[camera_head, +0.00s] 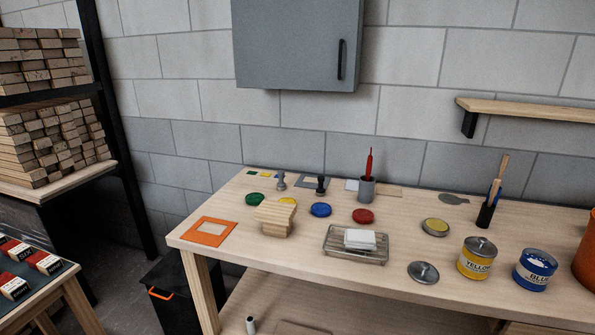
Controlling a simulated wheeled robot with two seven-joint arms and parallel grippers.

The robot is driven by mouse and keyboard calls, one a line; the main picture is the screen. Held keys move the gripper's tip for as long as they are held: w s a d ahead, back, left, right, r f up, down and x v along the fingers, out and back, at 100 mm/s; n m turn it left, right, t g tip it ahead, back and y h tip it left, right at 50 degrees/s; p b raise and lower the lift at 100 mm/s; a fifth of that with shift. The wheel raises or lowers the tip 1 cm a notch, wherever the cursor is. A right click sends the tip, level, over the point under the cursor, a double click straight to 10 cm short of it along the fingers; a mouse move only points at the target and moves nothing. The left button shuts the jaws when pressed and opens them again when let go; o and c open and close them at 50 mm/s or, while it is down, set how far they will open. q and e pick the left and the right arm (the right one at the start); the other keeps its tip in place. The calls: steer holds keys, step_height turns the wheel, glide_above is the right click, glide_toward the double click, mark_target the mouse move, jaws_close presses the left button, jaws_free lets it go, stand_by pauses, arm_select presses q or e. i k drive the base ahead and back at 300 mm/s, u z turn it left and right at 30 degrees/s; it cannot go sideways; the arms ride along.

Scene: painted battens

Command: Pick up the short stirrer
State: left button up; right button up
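A black holder (485,214) stands on the workbench at the right, behind the paint tins. Either could be a stirrer; I cannot tell for certain. A grey cup (366,190) further left holds a thin upright red tool (369,163). Neither of my grippers is in view.
The wooden workbench (300,281) carries a yellow tin (476,260), a blue tin (535,270), a loose grey lid (423,272), a wire tray (331,252) with a white block, stacked wood blocks (275,220) and coloured discs. A wall shelf (530,108) juts out above the right side.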

mark_target(495, 187)
steer(key=z, duration=1.35)
